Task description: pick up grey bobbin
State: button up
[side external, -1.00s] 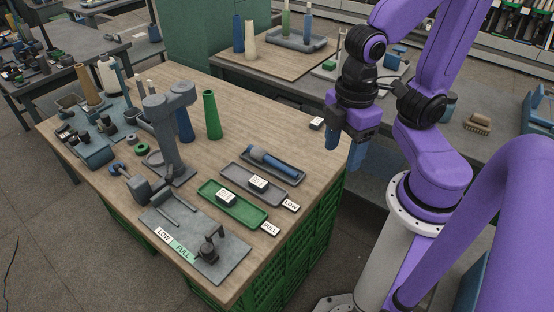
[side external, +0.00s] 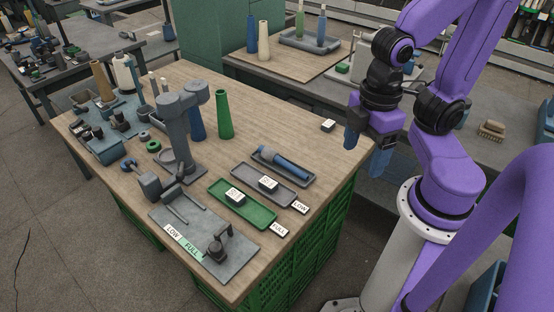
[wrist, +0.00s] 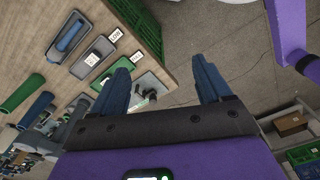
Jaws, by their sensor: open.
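My gripper (side external: 366,150) is open and empty, in the air just off the right corner of the wooden table (side external: 290,122). In the wrist view its two blue-grey fingers (wrist: 160,68) are spread apart with floor and table edge behind them. I cannot single out a grey bobbin with certainty. All of these are well away from my gripper.
A tray holding a blue cone (side external: 285,163), a grey tray (side external: 241,172) marked LOW and a green tray (side external: 262,215) marked FULL lie near the table's right edge. A grey post machine (side external: 180,140) and a green cone (side external: 224,113) stand mid-table.

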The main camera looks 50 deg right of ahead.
jog(key=shift+w, duration=0.1)
jog(key=w+a+f+m, duration=0.1)
jog(key=w+a+m, duration=0.15)
jog(key=w, duration=0.65)
jog(key=m, duration=1)
send_over(274, 152)
notch_tip(274, 152, down, 12)
notch_tip(274, 152, down, 16)
jog(key=shift+w+f, duration=0.1)
jog(key=shift+f, duration=0.1)
jog(key=c, duration=1.1)
